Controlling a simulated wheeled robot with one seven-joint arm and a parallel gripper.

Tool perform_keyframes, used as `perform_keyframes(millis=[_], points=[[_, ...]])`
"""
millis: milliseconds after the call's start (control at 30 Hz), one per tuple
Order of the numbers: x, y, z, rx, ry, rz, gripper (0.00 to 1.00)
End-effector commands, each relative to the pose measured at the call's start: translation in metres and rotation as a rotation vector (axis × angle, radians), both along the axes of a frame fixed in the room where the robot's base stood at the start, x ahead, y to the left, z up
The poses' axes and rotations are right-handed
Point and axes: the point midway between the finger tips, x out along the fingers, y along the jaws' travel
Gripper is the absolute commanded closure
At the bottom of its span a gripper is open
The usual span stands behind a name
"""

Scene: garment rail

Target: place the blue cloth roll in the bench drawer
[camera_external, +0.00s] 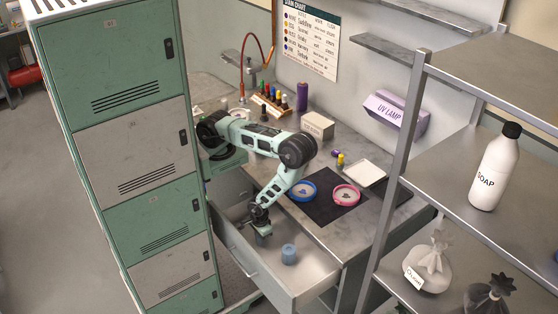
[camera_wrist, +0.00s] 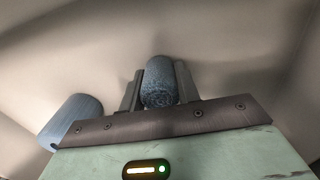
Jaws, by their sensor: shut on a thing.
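The bench drawer (camera_external: 312,290) is pulled open below the bench top. My gripper (camera_external: 262,236) points down inside the drawer, toward its left part. In the wrist view its two fingers (camera_wrist: 158,88) are shut on a blue cloth roll (camera_wrist: 159,84) with a speckled end. Whether that roll touches the drawer floor cannot be told. A second, plain blue roll (camera_external: 289,254) lies or stands in the drawer, to the right of my gripper and apart from it. It also shows in the wrist view at the left (camera_wrist: 75,116), partly hidden by the gripper body.
On the bench, a dark mat (camera_external: 322,208) bears a blue dish (camera_external: 302,191) and a pink dish (camera_external: 346,195). A white tray (camera_external: 365,174) is behind them. Lockers (camera_external: 145,150) stand left, a shelf rack (camera_external: 397,150) right. The drawer floor has free room.

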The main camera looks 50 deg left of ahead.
Motion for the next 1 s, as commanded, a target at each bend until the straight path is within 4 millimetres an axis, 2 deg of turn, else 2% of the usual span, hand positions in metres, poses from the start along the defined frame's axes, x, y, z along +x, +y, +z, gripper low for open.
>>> perform_keyframes(millis=[67,100,167,567,667,867,933,1000], points=[[0.0,0.0,-0.003,0.0,0.0,0.0,0.93],[0.0,0.0,-0.003,0.0,0.0,0.0,0.62],[0.0,0.0,-0.002,0.0,0.0,0.0,0.46],[0.0,0.0,0.004,-0.001,0.0,0.001,0.46],[0.0,-0.001,0.016,-0.002,0.0,0.001,0.46],[0.001,-0.001,0.053,-0.004,-0.001,0.001,0.46],[0.001,-0.001,0.067,-0.004,-0.001,0.001,0.46],[0.0,-0.001,0.089,-0.003,-0.001,0.001,0.46]])
